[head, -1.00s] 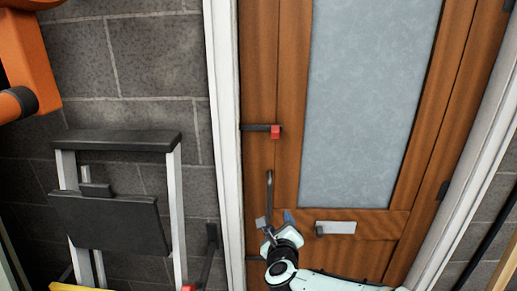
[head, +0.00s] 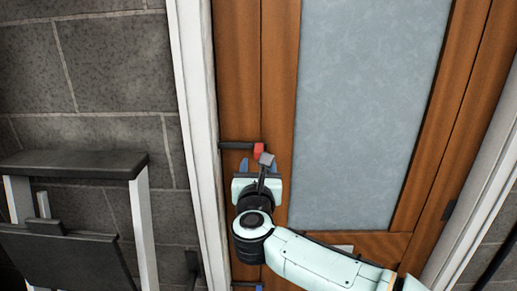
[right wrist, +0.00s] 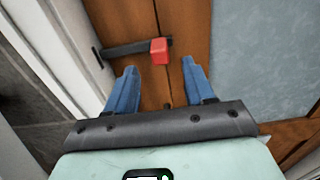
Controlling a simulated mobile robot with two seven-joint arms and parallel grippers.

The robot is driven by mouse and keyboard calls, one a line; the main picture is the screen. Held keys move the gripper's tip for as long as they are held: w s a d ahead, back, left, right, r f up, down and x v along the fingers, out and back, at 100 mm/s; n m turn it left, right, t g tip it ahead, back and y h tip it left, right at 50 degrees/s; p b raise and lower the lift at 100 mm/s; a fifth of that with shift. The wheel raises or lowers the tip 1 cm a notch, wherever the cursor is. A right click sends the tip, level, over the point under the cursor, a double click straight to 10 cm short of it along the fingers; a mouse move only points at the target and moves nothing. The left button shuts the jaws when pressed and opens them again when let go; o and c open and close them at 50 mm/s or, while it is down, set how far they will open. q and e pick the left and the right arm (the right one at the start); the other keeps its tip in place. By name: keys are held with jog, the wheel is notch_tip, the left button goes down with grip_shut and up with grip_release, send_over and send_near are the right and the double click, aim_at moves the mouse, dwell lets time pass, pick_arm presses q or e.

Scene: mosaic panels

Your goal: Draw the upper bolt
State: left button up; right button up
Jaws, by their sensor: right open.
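The upper bolt (head: 238,146) is a black bar with a red knob (head: 259,149), lying level across the left edge of the wooden door (head: 234,60) near the white frame. My right gripper (head: 258,163) is open and empty just below the red knob in the head view. In the right wrist view the red knob (right wrist: 159,51) appears just beyond the gap between the blue fingertips (right wrist: 159,66), with the bar (right wrist: 125,48) running left to the frame. No contact with the knob can be made out. My left gripper is not in view.
A stepladder (head: 75,165) stands against the grey block wall at the left. The white door frame (head: 192,110) runs beside the bolt. A frosted glass pane (head: 365,110) fills much of the door. A metal plate (head: 344,248) is partly hidden behind my right arm.

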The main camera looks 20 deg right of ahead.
aim_at(259, 152)
jog(key=p+x, duration=0.2)
jog(key=x, duration=0.6)
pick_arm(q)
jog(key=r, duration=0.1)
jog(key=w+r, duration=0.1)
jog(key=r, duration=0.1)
pick_arm(e)
jog(key=shift+s, duration=0.1)
